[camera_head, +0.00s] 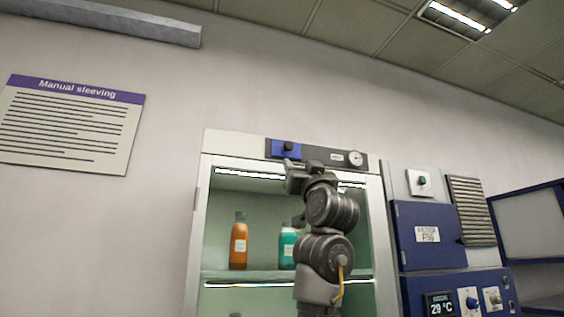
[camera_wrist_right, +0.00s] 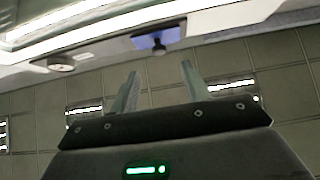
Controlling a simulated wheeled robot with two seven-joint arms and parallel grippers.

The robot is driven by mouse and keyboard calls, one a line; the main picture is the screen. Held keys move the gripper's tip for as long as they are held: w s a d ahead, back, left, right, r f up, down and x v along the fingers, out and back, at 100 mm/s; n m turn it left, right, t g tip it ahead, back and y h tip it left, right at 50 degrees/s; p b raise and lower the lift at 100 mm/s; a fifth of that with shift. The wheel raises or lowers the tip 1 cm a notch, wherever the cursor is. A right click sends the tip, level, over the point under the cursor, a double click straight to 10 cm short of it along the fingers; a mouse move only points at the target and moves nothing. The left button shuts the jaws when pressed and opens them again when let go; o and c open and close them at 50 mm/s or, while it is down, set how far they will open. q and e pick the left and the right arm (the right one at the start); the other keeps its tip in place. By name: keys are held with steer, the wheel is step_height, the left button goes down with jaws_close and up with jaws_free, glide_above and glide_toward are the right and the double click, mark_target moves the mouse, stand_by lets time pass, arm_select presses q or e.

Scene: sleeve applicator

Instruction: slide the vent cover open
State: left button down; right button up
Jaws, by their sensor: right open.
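A small blue plate with a dark round knob, which looks like the vent cover (camera_head: 277,148), sits at the left end of a dark strip on the cabinet's top front. It also shows in the right wrist view (camera_wrist_right: 150,41), beyond the fingertips. My right gripper (camera_head: 290,166) is just below this plate in the head view, with the arm rising in front of the cabinet. In the right wrist view the right gripper (camera_wrist_right: 159,68) is open and empty, its two fingers apart from the knob. Its exact distance to the knob is hard to judge. My left gripper is not in view.
The white cabinet (camera_head: 194,230) holds an orange bottle (camera_head: 239,246) and a teal bottle (camera_head: 287,248) on a shelf. A round gauge (camera_head: 355,158) sits right of the plate. A blue control unit (camera_head: 430,255) with a louvred grille (camera_head: 472,212) stands to the right.

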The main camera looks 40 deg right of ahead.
mark_target(290, 146)
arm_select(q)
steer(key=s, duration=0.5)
arm_select(e)
steer(key=p+x, duration=0.4)
steer(key=x, duration=0.1)
steer(key=s+r+p+x, duration=0.1)
steer(key=p+x, duration=0.1)
steer(key=x, duration=0.1)
steer(key=shift+s, duration=0.15)
steer(key=shift+p+x, duration=0.9)
steer(key=shift+x, duration=0.1)
steer(key=shift+w+d+r+p, duration=0.2)
steer(key=shift+w+p, duration=0.1)
steer(key=shift+w, duration=0.2)
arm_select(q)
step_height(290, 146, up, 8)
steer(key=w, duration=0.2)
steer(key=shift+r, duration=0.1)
arm_select(e)
steer(key=shift+c, duration=0.5)
steer(key=shift+s, duration=0.1)
jaws_close()
